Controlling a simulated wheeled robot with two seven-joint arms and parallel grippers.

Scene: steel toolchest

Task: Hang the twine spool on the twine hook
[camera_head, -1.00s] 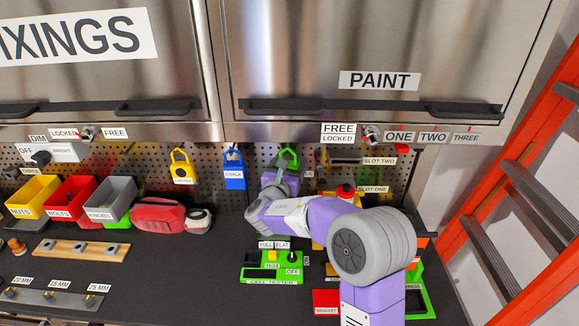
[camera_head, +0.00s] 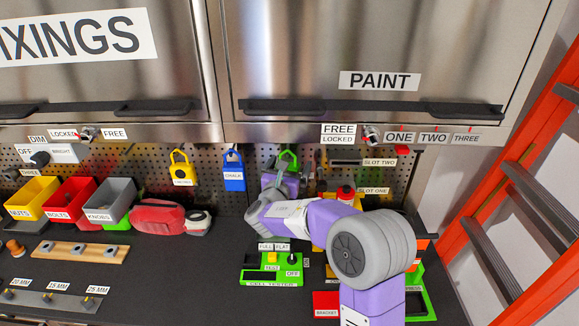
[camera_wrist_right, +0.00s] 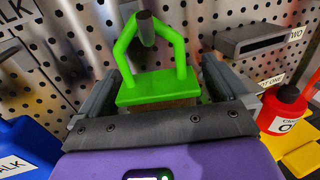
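The twine spool (camera_wrist_right: 160,88) has a bright green top plate and a green loop; some brown shows below the plate. In the head view it appears as a green loop (camera_head: 289,157) at the pegboard. The twine hook (camera_wrist_right: 146,28), a dark round peg, passes through the top of the loop, so the spool appears to hang from it. My right gripper (camera_wrist_right: 166,75) has one finger on each side of the spool and looks open, with a small gap at the right finger. The head view shows this gripper (camera_head: 284,182) partly. My left gripper is out of view.
A blue chalk holder (camera_head: 234,172) and a yellow one (camera_head: 182,168) hang left of the spool. A red bottle (camera_wrist_right: 284,108) and a slot bracket (camera_wrist_right: 255,38) are close on the right. A green tester (camera_head: 270,268) lies on the bench below my right arm.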

